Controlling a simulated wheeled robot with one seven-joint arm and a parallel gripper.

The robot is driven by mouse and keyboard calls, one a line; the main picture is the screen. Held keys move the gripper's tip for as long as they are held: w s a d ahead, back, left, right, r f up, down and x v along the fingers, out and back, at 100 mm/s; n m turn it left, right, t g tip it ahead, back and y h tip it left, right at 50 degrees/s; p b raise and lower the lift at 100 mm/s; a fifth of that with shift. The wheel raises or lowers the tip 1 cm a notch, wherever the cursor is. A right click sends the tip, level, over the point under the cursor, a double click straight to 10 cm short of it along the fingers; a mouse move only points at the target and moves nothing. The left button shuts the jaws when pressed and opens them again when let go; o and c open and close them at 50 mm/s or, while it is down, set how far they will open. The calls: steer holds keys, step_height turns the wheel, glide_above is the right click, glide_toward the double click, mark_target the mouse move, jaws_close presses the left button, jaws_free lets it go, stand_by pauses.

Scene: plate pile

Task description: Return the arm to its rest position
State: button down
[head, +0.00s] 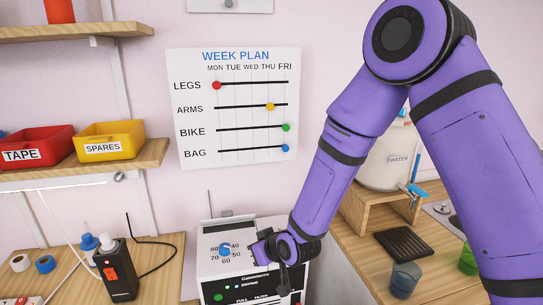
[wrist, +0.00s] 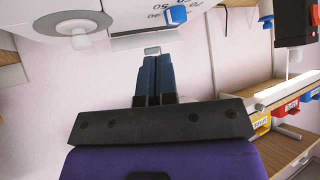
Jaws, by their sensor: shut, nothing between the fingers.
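My purple arm comes down from the upper right in the head view and ends in front of a white box-shaped appliance with a blue dial (head: 225,249). My gripper (wrist: 152,62) shows in the wrist view with its two dark blue fingers side by side, shut and empty. The white appliance (wrist: 35,12) fills the upper left of that view, its blue dial (wrist: 175,14) above and right of the fingertips. In the head view my wrist covers the appliance's right part, and the fingertips are hard to make out.
A wall chart (head: 235,105) hangs behind. A shelf at left holds a red bin (head: 38,147) and a yellow bin (head: 109,141). A black device with an orange switch (head: 115,272) stands left. A water container (head: 390,160) on a wooden stand and cups (head: 404,279) are right.

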steer(key=s+d+r+m+h, duration=0.2)
steer(key=d+r, duration=0.8)
steer(key=r, duration=0.1)
steer(key=s+d+r+m+h, duration=0.1)
steer(key=s+d+r+h, duration=0.2)
steer(key=d+r, duration=0.85)
steer(key=s+d+r+m, duration=0.1)
steer(key=s+d+r, duration=0.2)
steer(key=s, duration=0.4)
steer(key=s+d+r+m+g+h, duration=0.1)
steer(key=s+d+r+m, duration=0.1)
steer(key=s+d, duration=0.3)
steer(key=s+d+r+m+g, duration=0.1)
steer(key=s+d+r, duration=0.3)
steer(key=s, duration=0.5)
steer(key=shift+m+h, duration=0.3)
steer(key=shift+d, duration=0.1)
